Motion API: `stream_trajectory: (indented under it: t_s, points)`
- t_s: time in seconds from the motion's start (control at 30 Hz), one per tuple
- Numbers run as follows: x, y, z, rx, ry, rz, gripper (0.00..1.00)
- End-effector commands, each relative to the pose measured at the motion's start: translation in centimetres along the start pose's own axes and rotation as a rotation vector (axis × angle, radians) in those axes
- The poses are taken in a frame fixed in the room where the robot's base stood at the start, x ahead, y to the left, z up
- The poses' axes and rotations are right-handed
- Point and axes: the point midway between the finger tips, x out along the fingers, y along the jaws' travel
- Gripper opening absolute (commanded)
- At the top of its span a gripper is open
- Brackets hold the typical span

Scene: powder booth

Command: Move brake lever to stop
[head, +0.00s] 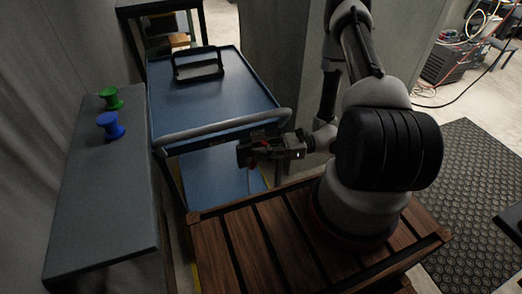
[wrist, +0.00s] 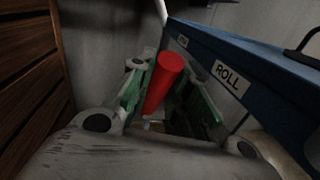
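The red brake lever (wrist: 164,84) shows in the wrist view as a red cylinder, tilted, beside the blue cart's edge (wrist: 255,62). It lies between the green-padded fingers of my gripper (wrist: 168,105), close to the left finger, with a dark gap on the right. My gripper looks open around it; I cannot tell if the lever touches a pad. A "ROLL" label (wrist: 228,80) is to the right of the lever; a smaller label (wrist: 182,41), too small to read surely, is above it. In the head view my gripper (head: 246,153) is at the cart's near end, below the handle.
The blue cart (head: 215,98) has a grey handle bar (head: 222,130) and carries a black frame (head: 198,64). A grey shelf (head: 100,200) on the left holds a green knob-like piece (head: 111,98) and a blue one (head: 110,126). A patterned mat (head: 470,185) lies at right.

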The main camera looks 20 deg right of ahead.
Motion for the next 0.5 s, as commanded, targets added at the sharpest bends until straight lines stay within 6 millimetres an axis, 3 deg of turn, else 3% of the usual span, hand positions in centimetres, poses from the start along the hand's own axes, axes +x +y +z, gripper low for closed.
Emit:
stream_trajectory:
  t_s: [0.27, 0.5]
  points:
    - [0.2, 0.0, 0.2, -0.008, 0.031, -0.001, 0.00]
    - [1.6, 0.3, 0.6, -0.041, 0.216, -0.016, 0.00]
